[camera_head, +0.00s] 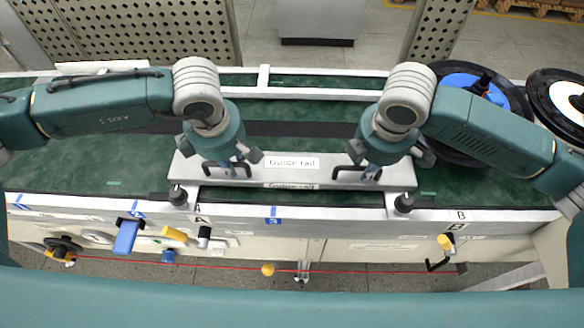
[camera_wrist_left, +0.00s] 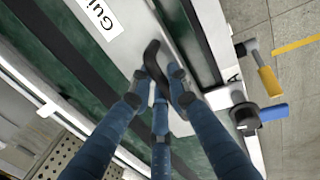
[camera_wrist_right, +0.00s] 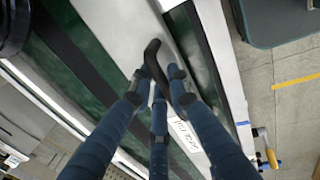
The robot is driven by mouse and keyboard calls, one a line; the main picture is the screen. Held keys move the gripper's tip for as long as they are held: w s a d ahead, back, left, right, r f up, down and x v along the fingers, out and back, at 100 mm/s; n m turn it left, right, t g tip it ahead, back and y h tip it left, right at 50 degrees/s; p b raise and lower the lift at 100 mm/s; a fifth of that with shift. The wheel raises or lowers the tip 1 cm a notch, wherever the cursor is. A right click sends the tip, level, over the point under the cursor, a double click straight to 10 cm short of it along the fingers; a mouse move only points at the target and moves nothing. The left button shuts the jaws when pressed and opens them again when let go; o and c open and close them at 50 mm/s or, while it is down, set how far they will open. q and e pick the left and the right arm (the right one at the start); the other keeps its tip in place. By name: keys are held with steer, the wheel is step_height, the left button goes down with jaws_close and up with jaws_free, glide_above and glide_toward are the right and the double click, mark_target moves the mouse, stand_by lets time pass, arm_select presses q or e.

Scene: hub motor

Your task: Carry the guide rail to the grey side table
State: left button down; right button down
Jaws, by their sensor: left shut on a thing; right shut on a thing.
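The guide rail (camera_head: 292,175) is a long light-grey bar with a white "Guide rail" label, lying along the green workbench near its front edge. It has a black handle near each end. My left gripper (camera_head: 230,168) is shut on the left black handle (camera_wrist_left: 152,55). My right gripper (camera_head: 368,172) is shut on the right black handle (camera_wrist_right: 152,55). The rail also shows under the fingers in the left wrist view (camera_wrist_left: 125,62) and the right wrist view (camera_wrist_right: 120,30). Whether the rail touches the bench is hard to tell. I cannot make out the grey side table.
The green workbench (camera_head: 80,165) has black knobs at its front edge, marked A (camera_head: 178,196) and B (camera_head: 403,204). Blue and yellow handles (camera_head: 126,236) hang below that edge. Round wheels (camera_head: 480,100) lie at the right. A perforated panel (camera_head: 150,30) stands behind.

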arm_select(q)
steer(key=shift+w+r, duration=0.1)
steer(key=shift+r, duration=0.05)
arm_select(e)
steer(key=shift+w+r, duration=0.1)
steer(key=shift+r, duration=0.1)
